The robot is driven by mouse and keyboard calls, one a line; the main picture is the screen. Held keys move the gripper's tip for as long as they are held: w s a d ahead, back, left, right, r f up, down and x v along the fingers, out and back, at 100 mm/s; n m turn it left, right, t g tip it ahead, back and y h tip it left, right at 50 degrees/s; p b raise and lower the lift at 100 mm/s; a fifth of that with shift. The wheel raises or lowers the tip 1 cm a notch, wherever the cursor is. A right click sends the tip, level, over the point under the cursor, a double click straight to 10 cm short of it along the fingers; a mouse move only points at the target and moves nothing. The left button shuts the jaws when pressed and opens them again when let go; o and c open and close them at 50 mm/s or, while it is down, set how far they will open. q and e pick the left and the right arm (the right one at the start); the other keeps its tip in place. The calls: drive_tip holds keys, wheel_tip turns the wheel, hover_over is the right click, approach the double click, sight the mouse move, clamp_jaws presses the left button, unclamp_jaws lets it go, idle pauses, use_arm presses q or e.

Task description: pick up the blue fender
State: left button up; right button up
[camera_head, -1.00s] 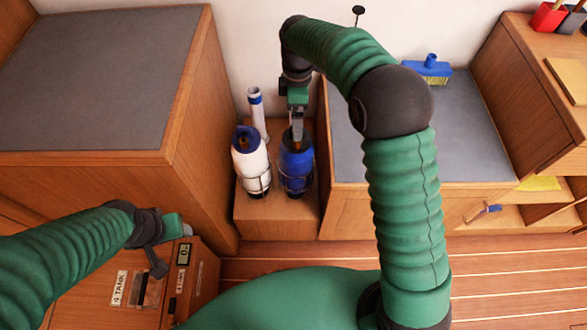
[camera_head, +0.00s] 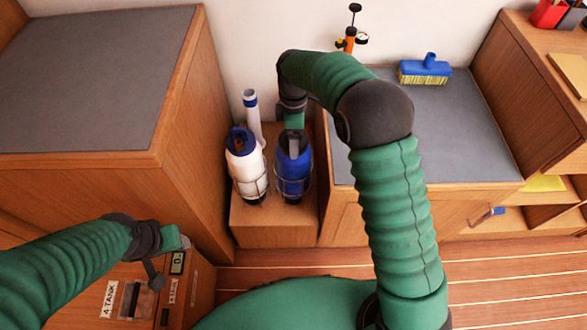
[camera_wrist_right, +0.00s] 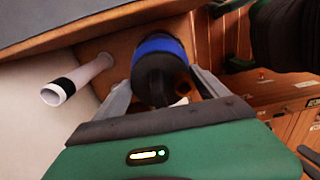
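The blue fender (camera_head: 294,172) stands upright in a wire holder beside a white fender with a blue top (camera_head: 246,168). My right gripper (camera_head: 293,143) is at the top of the blue fender, pointing down. In the right wrist view, the blue fender (camera_wrist_right: 162,46) with its dark end lies between the two spread fingers of my right gripper (camera_wrist_right: 165,90). I see no clear grip on it. My left gripper (camera_head: 172,262) is low at the left, by a labelled panel; its fingers are not clear.
A wooden cabinet (camera_head: 195,130) rises close on the left. A grey-topped bench (camera_head: 455,130) on the right carries a blue brush (camera_head: 425,68).

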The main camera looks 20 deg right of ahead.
drive_tip(key=c, duration=1.2)
drive_tip(key=shift+c, duration=0.9)
drive_tip(key=shift+r, duration=0.1)
